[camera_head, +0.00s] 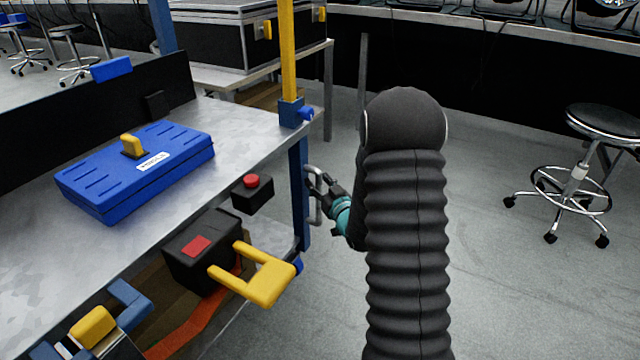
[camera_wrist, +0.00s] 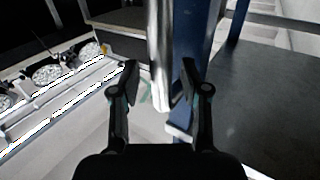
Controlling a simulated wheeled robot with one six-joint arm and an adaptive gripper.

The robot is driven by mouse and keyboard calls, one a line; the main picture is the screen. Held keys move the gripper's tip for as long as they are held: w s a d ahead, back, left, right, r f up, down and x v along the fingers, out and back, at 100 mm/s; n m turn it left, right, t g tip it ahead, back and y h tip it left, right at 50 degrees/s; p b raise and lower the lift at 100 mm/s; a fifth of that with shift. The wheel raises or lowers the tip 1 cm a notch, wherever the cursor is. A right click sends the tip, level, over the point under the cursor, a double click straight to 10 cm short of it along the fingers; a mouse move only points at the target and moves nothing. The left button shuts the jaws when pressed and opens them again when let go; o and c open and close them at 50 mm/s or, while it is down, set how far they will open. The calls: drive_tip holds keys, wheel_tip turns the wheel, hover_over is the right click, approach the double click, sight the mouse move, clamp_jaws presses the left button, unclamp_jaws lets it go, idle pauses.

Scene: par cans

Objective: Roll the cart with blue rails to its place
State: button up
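The metal-topped cart with blue rails (camera_head: 238,122) fills the left of the head view; its wheels do not show. A blue upright (camera_head: 300,195) stands at its near right corner and carries a vertical grey metal handle (camera_head: 316,208). My gripper (camera_head: 322,187) is at this handle, partly hidden behind my arm. In the wrist view my gripper (camera_wrist: 159,76) has its fingers apart, one on each side of the handle (camera_wrist: 160,55). Gaps show between handle and fingers. The blue upright (camera_wrist: 198,50) runs behind the right finger.
A blue toolbox (camera_head: 140,165) lies on the cart top. A yellow handle (camera_head: 262,278) juts out from its side below. A black case (camera_head: 215,35) sits on a table behind. A stool (camera_head: 590,160) stands at right. Grey floor (camera_head: 500,270) is open between.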

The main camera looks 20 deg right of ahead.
drive_tip(key=shift+s, duration=0.1)
drive_tip(key=s+d, duration=0.1)
drive_tip(key=s, duration=1)
drive_tip(key=shift+s+d, duration=0.2)
drive_tip(key=shift+s, duration=0.2)
